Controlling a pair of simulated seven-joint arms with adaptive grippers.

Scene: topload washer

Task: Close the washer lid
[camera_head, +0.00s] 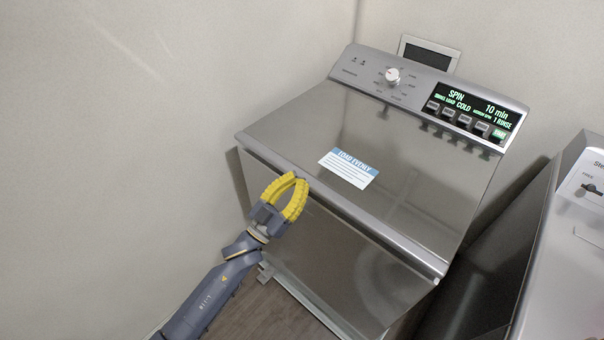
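The washer (350,265) stands in the middle, with its front facing the lower left. Its grey metal lid (420,180) lies down flat over the top, level with the surround; no opening into the tub shows. A blue and white label (348,168) is on the lid near its front edge. My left gripper (298,179) has yellow fingers that curve together at their tips, with nothing seen between them. It is at the lid's front edge, left of the label; whether it touches the edge cannot be told. My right gripper is not in view.
The control panel (430,97) with a knob (392,75) and lit display rises at the back of the washer. A second appliance (570,250) stands at the right across a narrow gap. Walls close in the left and back. Some wooden floor (262,312) shows at the front left.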

